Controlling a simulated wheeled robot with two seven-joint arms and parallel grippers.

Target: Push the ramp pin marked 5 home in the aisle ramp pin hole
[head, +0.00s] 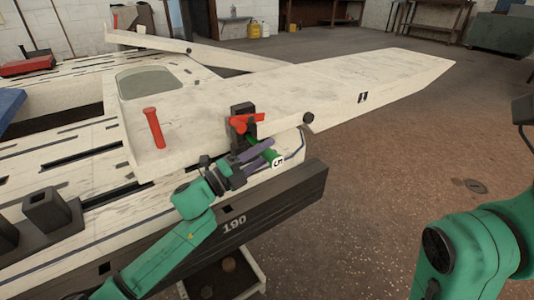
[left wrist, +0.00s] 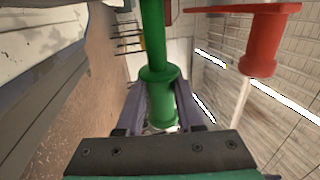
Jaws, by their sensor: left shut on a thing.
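My left gripper (head: 256,153) is at the near edge of the white ramp, its purple fingers shut on a green pin. The green pin (head: 265,150) has a white end face marked 5, turned toward the lower right. In the left wrist view the green pin (left wrist: 157,75) shows its collar and thick head between the fingers, with its shaft running out of the top. The aisle ramp (head: 330,90) is a long pale panel. Its pin hole is not distinguishable, so I cannot tell how deep the pin sits. My right gripper is out of view.
A dark bracket (head: 241,112) with a red part (head: 250,122) stands just behind the left gripper. A dark beam marked 190 (head: 270,210) runs below. The floor at right is open.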

